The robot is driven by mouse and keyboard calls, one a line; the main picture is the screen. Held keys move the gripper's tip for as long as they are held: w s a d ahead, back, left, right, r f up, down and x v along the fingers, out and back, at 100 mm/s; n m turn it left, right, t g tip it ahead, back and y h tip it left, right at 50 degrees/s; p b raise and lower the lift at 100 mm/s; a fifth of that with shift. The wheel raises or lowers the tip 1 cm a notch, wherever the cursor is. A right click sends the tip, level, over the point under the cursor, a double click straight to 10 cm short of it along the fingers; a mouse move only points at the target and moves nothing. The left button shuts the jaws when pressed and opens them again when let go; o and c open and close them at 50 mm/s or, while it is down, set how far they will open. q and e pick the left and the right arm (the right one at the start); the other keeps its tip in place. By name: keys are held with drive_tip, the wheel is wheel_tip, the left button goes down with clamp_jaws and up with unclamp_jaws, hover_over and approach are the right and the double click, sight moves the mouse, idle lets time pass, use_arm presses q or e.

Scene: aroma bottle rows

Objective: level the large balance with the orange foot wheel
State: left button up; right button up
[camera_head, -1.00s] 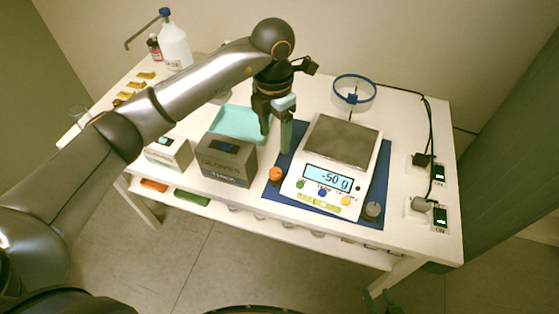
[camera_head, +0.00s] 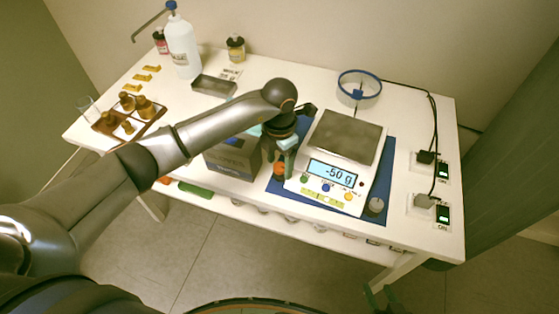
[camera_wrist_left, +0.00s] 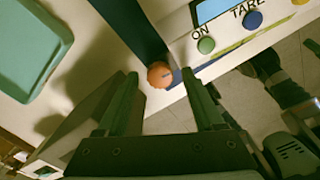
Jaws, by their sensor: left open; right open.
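The large balance (camera_head: 336,163), white with a grey pan, stands on a blue mat (camera_head: 383,170); its display (camera_head: 332,174) reads -50 g. The orange foot wheel (camera_head: 279,170) is at its front left corner, and also shows in the left wrist view (camera_wrist_left: 160,75). My left gripper (camera_head: 278,160) is open just above the wheel, pointing down. In the left wrist view the wheel appears between the two fingertips, not gripped. My right gripper (camera_head: 380,298) is open, low beyond the table's front edge, only partly visible.
A grey box (camera_head: 235,158) stands close left of my left gripper, partly behind my arm. A grey knob (camera_head: 376,205) is at the balance's front right. A blue-rimmed ring (camera_head: 359,85) stands behind it. Sockets with cables (camera_head: 425,205) are at the right.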

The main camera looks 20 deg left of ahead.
use_arm(q)
drive_tip(key=shift+c, duration=0.4)
clamp_jaws()
